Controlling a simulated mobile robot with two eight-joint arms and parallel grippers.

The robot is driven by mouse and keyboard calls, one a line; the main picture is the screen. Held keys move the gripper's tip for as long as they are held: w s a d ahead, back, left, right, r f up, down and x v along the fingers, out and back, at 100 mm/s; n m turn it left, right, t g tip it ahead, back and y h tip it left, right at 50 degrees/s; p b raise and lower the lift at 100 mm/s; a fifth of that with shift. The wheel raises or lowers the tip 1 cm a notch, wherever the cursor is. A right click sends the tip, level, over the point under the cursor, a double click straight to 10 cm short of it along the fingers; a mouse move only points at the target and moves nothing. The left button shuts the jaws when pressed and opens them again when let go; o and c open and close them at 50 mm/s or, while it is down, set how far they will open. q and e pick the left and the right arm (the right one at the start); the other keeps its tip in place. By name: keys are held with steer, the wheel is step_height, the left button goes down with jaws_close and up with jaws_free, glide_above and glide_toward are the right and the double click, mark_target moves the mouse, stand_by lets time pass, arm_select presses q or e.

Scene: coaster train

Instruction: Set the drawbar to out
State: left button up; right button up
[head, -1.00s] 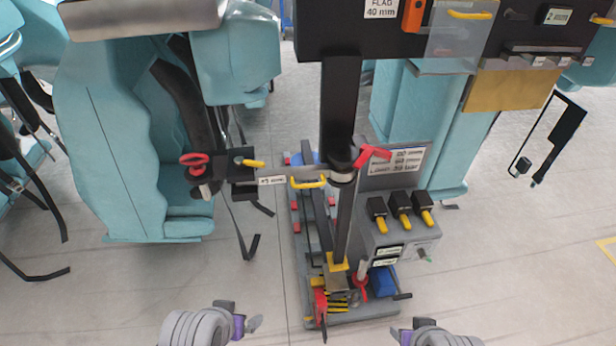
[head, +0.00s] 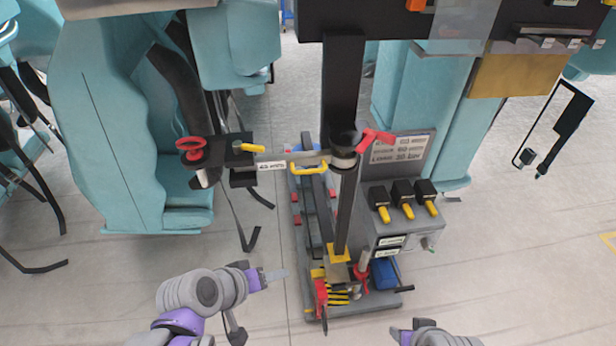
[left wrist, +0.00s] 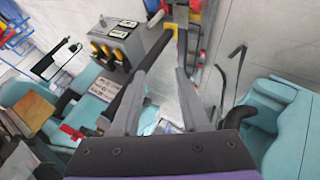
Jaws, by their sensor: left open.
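No part is labelled legibly as the drawbar, so I cannot tell which part it is. A grey horizontal bar (head: 310,158) with a white label reaches left from the black post (head: 343,110). It ends at a black block (head: 225,152) with a yellow lever (head: 250,147) and a red handwheel (head: 190,146). A yellow handle (head: 310,170) sits just below the bar. My left gripper (head: 277,277) is open and empty, left of the post's base and apart from it. Its spread fingers (left wrist: 165,75) show in the left wrist view. My right gripper (head: 400,336) is partly cut off at the bottom edge.
A grey control box (head: 395,228) with yellow-tipped black switches stands right of the post. A red lever (head: 321,298) and a blue block (head: 383,274) sit on the grey base. Teal seats (head: 110,130) stand at left.

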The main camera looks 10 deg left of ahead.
arm_select(q)
steer(key=w+d+r+n+t+h+b, duration=0.2)
steer(key=w+r+n+h, duration=0.15)
steer(key=w, duration=0.35)
steer(key=n+t+b, duration=0.3)
steer(key=n+t, duration=0.2)
steer(key=n, duration=0.1)
glide_toward(305, 173)
steer(key=shift+h, duration=0.35)
steer(key=b+x, duration=0.1)
steer(key=x, duration=1)
steer(key=shift+a+f, duration=0.15)
arm_select(e)
step_height(305, 173, down, 8)
steer(key=shift+s+r, duration=0.15)
steer(key=shift+s, duration=0.3)
arm_select(q)
jaws_close()
